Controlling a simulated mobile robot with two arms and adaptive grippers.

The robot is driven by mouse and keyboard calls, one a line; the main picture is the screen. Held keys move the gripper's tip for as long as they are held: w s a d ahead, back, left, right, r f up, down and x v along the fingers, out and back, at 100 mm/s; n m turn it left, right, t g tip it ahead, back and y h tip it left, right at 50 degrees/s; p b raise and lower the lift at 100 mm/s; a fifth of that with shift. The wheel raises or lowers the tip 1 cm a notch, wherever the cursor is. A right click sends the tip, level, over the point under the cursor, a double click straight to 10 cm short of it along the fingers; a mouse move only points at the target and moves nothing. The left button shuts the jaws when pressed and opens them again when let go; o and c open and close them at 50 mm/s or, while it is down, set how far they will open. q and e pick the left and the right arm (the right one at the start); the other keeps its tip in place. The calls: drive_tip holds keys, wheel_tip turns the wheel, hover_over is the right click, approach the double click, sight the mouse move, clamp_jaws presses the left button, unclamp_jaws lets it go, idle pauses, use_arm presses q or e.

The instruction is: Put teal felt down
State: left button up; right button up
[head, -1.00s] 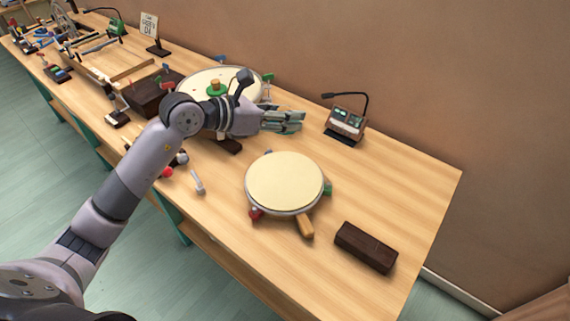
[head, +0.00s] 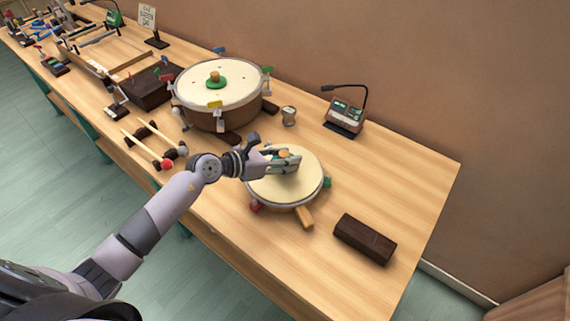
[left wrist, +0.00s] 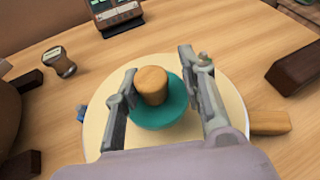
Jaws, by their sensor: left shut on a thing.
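The teal felt (left wrist: 163,116) is a round pad with a wooden knob (left wrist: 151,84), seen between my fingers in the left wrist view. My left gripper (head: 294,158) is shut on it, over the cream head of the small drum (head: 302,191). I cannot tell whether the pad touches the drum head (left wrist: 98,125). In the head view the fingers hide most of the pad. My right gripper is not in view.
A large drum (head: 212,118) with a green knobbed pad (head: 216,82) stands behind left. A small shaker-like cylinder (head: 289,115), a lamp device (head: 344,116) and a dark block (head: 365,239) are nearby. Mallets (head: 147,150) lie left.

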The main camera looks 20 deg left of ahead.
use_arm(q)
drive_tip(key=shift+f, duration=1.35)
drive_tip(key=o, duration=1.2)
drive_tip(key=shift+f, duration=0.1)
drive_tip(key=shift+c, duration=0.2)
drive_tip(key=shift+r, duration=0.2)
drive_tip(key=v, duration=0.5)
drive_tip(key=b+v, duration=0.1)
drive_tip(key=v, duration=0.4)
drive_tip(key=shift+s+a, duration=0.3)
drive_tip(key=shift+s+a+r+b, duration=0.3)
drive_tip(key=shift+s+r, duration=0.05)
drive_tip(key=shift+s, duration=0.05)
